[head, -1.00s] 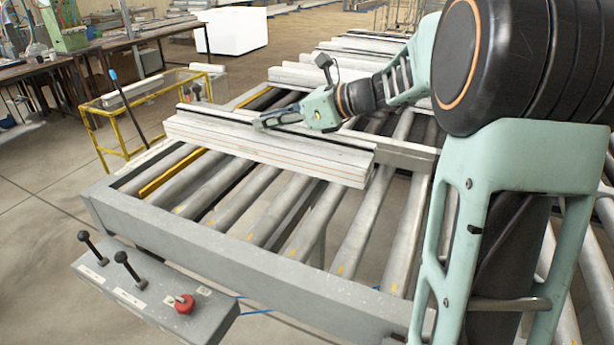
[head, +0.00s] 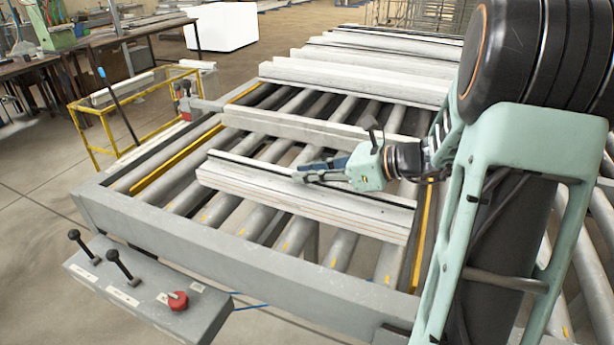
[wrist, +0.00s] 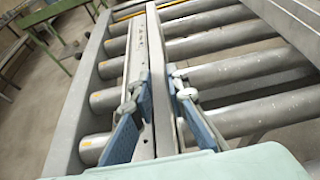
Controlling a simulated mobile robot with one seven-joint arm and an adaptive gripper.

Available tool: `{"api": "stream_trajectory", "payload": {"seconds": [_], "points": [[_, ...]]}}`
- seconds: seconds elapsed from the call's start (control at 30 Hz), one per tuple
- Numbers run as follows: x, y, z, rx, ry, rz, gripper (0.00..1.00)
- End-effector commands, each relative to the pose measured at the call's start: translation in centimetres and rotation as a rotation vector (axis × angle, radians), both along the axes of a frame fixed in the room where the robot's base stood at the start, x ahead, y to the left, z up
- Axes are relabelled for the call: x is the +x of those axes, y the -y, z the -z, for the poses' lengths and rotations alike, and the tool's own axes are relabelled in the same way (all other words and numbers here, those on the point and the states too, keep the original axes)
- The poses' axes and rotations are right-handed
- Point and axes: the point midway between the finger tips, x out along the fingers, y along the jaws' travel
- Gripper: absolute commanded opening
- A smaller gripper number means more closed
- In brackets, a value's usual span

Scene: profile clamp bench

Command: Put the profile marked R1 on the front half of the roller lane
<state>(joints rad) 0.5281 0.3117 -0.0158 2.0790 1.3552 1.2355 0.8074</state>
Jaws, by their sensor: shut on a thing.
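A long white profile (head: 300,206) with an upright flange is over the front part of the roller lane (head: 265,228), lying crosswise to the rollers. My gripper (head: 308,174) is shut on its flange near the middle. In the wrist view, the blue finger pads of my gripper (wrist: 158,98) stand on either side of the profile's thin flange (wrist: 159,70). I cannot tell whether the profile touches the rollers or hangs just above them. No R1 mark is legible.
A grey crossbar (head: 300,126) spans the lane behind the held profile. Several more profiles (head: 350,78) lie farther back. The grey front frame rail (head: 230,262) and a control box with a red button (head: 178,300) are at the front. A yellow stand (head: 95,150) is left.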

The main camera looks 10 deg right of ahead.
Motion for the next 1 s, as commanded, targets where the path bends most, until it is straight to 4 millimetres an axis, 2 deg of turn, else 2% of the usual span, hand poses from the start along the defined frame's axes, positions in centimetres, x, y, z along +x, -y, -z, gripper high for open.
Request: {"api": "stream_trajectory", "payload": {"seconds": [0.1,0.43,0.47,0.6,0.9,1.0], "points": [[0.06,-0.04,0.61,0.002,0.002,0.001,0.00],[0.07,-0.04,0.89,0.001,0.003,0.001,0.00],[0.05,-0.02,0.95,-0.001,0.001,0.001,0.17],[0.04,-0.02,0.93,-0.001,0.001,0.001,0.32],[0.04,-0.02,0.69,-0.001,0.001,0.001,0.32],[-0.36,0.72,0.44,-0.001,0.002,0.003,0.32]]}}
